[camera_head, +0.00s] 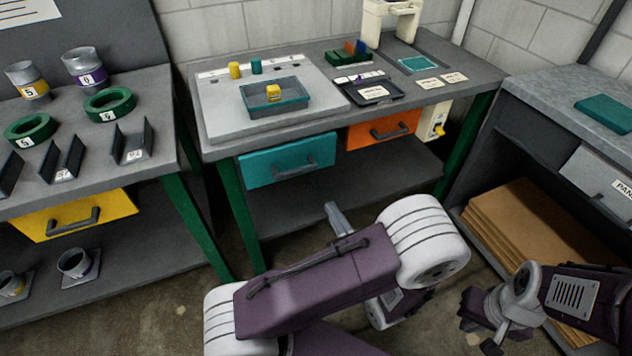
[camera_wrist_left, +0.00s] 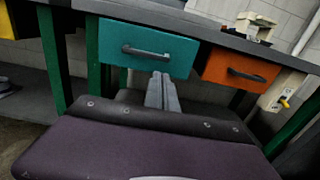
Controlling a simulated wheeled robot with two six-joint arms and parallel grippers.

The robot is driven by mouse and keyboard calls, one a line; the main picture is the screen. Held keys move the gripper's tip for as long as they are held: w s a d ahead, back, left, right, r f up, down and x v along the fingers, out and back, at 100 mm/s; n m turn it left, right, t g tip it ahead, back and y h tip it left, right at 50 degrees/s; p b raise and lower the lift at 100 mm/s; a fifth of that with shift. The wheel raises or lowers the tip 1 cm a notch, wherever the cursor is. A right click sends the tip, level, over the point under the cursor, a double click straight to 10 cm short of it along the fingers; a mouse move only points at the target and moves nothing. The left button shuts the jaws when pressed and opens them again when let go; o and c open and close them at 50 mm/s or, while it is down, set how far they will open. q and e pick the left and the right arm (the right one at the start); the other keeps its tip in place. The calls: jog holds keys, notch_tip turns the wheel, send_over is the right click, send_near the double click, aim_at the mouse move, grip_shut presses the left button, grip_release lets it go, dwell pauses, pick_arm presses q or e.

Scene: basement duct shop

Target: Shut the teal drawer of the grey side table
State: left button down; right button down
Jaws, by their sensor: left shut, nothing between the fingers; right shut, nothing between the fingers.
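The grey side table (camera_head: 320,205) stands ahead of me. Its teal drawer (camera_head: 262,170) has a dark bar handle and sits under the table's left half; it also shows in the left wrist view (camera_wrist_left: 115,50). I cannot tell exactly how far its front stands out from the table. My left gripper (camera_head: 332,208) is shut and empty, in front of and below the teal drawer. In the left wrist view its grey fingertips (camera_wrist_left: 161,78) point at the lower part of the drawer front, below the handle; contact is unclear. My right gripper (camera_head: 480,325) is shut and empty at the lower right.
An orange drawer (camera_head: 361,137) sits right of the teal one. A teal-rimmed tray (camera_head: 257,108) with a yellow block stands on the table. A left bench has a yellow drawer (camera_head: 60,216). Stacked brown boards (camera_head: 530,235) lie on a right bench's lower shelf.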

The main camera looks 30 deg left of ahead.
aim_at(308, 170)
pick_arm(q)
jog(key=b+x, duration=0.2)
jog(key=x, duration=1)
jog(key=shift+a+f, duration=0.1)
jog(key=shift+a, duration=0.2)
jog(key=x, duration=0.4)
jog(key=shift+a, duration=0.1)
jog(key=shift+w+a, duration=0.1)
jog(key=shift+w, duration=0.05)
jog(key=shift+r, duration=0.3)
